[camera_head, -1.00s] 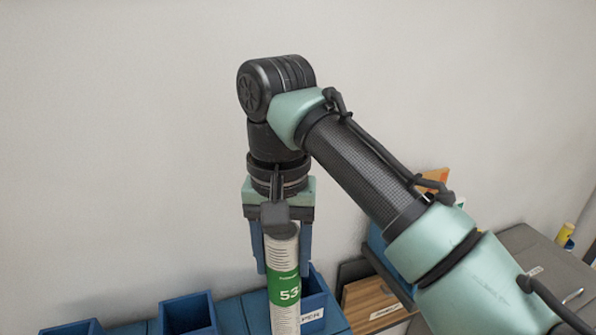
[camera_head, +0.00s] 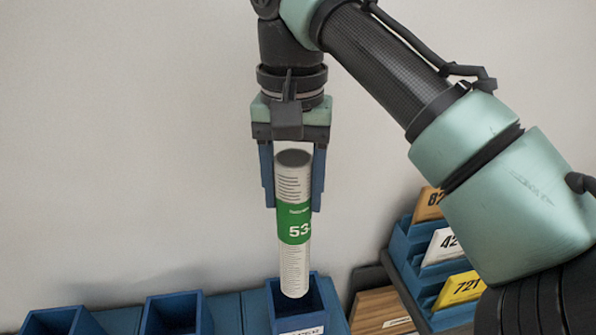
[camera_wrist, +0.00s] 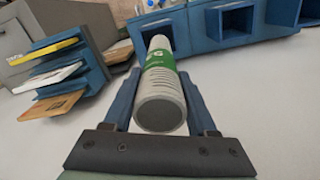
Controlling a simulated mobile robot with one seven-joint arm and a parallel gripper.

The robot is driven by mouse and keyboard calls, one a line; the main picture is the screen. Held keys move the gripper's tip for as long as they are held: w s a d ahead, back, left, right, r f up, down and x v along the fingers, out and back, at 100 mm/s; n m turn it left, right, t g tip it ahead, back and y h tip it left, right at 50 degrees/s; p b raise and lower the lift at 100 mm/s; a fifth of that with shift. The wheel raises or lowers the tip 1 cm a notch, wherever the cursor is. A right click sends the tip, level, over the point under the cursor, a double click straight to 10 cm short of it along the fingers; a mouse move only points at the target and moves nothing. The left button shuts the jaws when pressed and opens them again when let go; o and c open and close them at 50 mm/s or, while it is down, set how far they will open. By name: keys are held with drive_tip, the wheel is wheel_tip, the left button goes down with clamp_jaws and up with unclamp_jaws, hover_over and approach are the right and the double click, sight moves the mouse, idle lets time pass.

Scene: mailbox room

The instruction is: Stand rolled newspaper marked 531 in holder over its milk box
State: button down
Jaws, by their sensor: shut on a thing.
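The rolled newspaper (camera_head: 293,240) is a white, striped cylinder with a green band on which "53" and part of another digit show. It stands upright in my gripper (camera_head: 293,190), whose two blue fingers are shut on its upper part. In the head view its lower end overlaps the opening of a blue open-topped holder (camera_head: 317,305) with a white label; I cannot tell whether it is inside the rim. The wrist view shows the newspaper (camera_wrist: 160,90) between the fingers, its far end close to a blue box opening. No milk box can be made out.
Two more blue holders, a middle one (camera_head: 175,315) and a left one (camera_head: 60,322), stand to the left along the wall. A blue rack with numbered cards, among them a yellow 721 card (camera_head: 460,289), stands at right. The wall (camera_head: 120,130) behind is bare.

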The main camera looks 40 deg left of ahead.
sight(295, 215)
drive_tip(key=f, duration=0.3)
drive_tip(key=shift+w, duration=0.25)
drive_tip(key=shift+s+f, duration=0.15)
drive_tip(key=shift+f, duration=0.55)
drive_tip(key=shift+f+b, duration=1.55)
drive_tip(key=shift+f, duration=2)
drive_tip(key=shift+c, duration=0.6)
unclamp_jaws()
wheel_tip(295, 215, up, 13)
drive_tip(key=b, duration=0.3)
